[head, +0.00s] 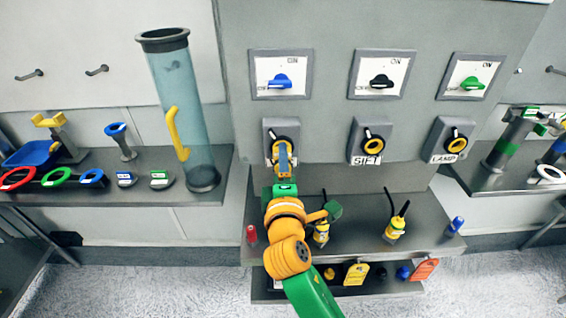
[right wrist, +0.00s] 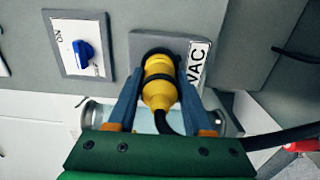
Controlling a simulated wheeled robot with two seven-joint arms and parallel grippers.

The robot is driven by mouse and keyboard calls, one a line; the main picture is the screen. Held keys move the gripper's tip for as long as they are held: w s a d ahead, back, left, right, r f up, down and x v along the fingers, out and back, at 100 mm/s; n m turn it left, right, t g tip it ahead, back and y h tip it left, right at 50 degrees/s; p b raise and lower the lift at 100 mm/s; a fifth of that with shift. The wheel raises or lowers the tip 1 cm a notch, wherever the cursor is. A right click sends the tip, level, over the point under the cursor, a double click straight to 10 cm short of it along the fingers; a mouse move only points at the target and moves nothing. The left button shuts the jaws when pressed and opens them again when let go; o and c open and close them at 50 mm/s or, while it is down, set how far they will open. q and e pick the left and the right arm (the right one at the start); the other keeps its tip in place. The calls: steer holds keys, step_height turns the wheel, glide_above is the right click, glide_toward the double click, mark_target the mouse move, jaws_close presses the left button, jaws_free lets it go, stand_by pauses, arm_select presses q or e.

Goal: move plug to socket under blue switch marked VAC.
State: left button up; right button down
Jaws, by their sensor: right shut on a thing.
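The yellow plug (right wrist: 159,82) has a black cord and points at the socket (right wrist: 141,48) marked VAC in the right wrist view. Its front end meets the socket's dark ring; how deep it sits I cannot tell. My right gripper (right wrist: 161,108) is shut around the plug, one blue finger on each side. In the head view my right gripper (head: 283,162) covers most of the plug and the lower part of the VAC socket (head: 270,126). The blue switch (head: 280,81) is above that socket; it also shows in the right wrist view (right wrist: 84,53). My left gripper is out of view.
Two other yellow plugs (head: 321,233) (head: 395,229) stand on the shelf below. A tall clear cylinder (head: 186,105) with a yellow handle stands to the left.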

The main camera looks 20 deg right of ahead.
steer(key=shift+w+d, duration=0.15)
steer(key=shift+w, duration=0.4)
steer(key=shift+c, duration=1.1)
jaws_free()
